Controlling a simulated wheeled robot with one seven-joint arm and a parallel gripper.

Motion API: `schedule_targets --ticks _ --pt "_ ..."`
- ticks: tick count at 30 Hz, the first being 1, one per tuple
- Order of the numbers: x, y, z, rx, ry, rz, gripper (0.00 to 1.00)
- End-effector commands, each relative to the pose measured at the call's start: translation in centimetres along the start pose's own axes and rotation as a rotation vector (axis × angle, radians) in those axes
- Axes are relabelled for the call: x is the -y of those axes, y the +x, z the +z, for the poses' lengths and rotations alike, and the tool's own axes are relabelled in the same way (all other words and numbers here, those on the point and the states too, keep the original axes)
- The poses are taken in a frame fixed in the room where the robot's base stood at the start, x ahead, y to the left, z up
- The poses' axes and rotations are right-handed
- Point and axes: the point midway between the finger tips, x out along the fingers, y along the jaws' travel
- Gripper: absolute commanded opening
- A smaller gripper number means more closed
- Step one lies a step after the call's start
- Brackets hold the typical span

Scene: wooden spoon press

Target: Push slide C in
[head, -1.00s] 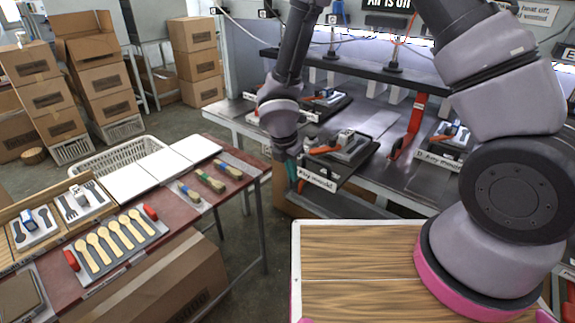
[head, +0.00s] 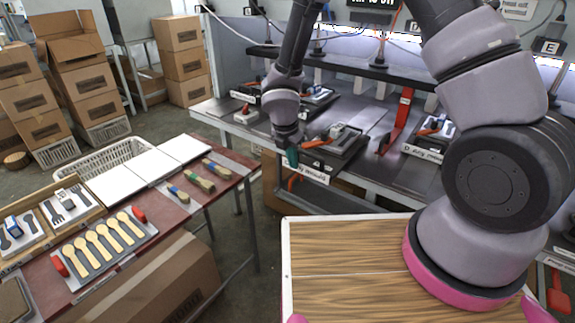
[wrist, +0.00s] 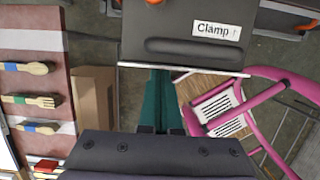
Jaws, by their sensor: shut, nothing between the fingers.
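Slide C is a dark tray with a white front label (head: 306,171), sticking out past the front edge of the steel bench in the head view. In the wrist view the slide's dark top (wrist: 165,25) carries a "Clamp" label (wrist: 216,29) and has a pale front edge. My gripper (head: 292,157) is shut and empty, pointing at the slide's front near the label's left end. Its teal fingers (wrist: 163,75) meet the pale edge in the wrist view; whether they touch is unclear.
Slide D (head: 424,152) is to the right, past a red upright lever (head: 400,110). Another station lies behind to the left. Open floor lies between table and bench.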

Motion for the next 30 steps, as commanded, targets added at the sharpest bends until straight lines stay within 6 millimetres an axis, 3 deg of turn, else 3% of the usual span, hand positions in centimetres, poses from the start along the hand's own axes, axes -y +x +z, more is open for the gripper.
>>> schedule_targets --ticks 1,21,30 --pt "0.1 0.4 1.6 0.004 0.012 -0.002 0.0" --pt "0.3 4.8 19.4 0.004 0.013 -0.002 0.0" --pt "0.3 6.5 26.3 0.004 0.01 -0.002 0.0"
